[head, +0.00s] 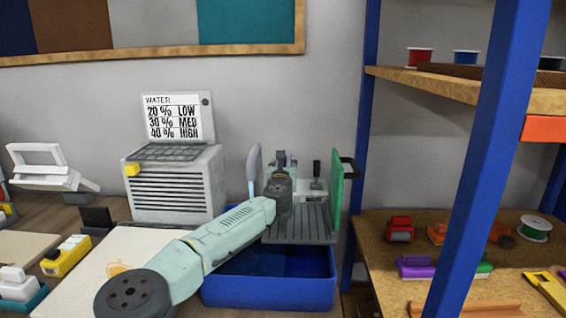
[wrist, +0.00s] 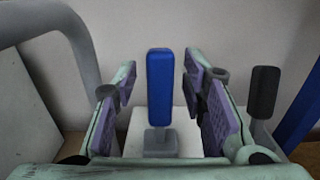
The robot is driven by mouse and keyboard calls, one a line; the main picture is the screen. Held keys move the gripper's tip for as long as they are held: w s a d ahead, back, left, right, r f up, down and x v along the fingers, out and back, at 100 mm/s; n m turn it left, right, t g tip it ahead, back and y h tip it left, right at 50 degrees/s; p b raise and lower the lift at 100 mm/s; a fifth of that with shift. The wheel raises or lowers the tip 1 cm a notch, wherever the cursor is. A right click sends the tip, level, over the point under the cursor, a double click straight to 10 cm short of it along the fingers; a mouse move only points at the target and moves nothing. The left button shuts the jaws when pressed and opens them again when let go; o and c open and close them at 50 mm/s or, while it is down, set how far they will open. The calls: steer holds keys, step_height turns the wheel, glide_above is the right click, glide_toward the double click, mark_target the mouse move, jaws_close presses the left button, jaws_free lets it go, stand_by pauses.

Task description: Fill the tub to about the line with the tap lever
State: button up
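A lever with an upright blue handle (wrist: 160,85) on a grey foot stands in the middle of the wrist view. My gripper (wrist: 159,72) is open, its purple-padded fingers on either side of the handle with gaps showing. In the head view, my gripper (head: 281,162) is above the grey ribbed drainer and mostly hides the lever. A curved grey pipe (wrist: 70,32), probably the tap spout, is at left in the wrist view. A blue open tub (head: 268,293) stands below the drainer, partly behind my arm. I cannot make out a line or any water in it.
A second lever with a black handle (wrist: 263,91) stands right of my gripper. A green panel (head: 337,192) and a blue shelf post (head: 364,120) stand close on the right. A sign (head: 174,117) reads WATER, 20% LOW, 30% MED, 40% HIGH.

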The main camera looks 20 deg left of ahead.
steer(key=shift+w, duration=0.1)
steer(key=shift+c, duration=0.5)
jaws_close()
stand_by(0.4)
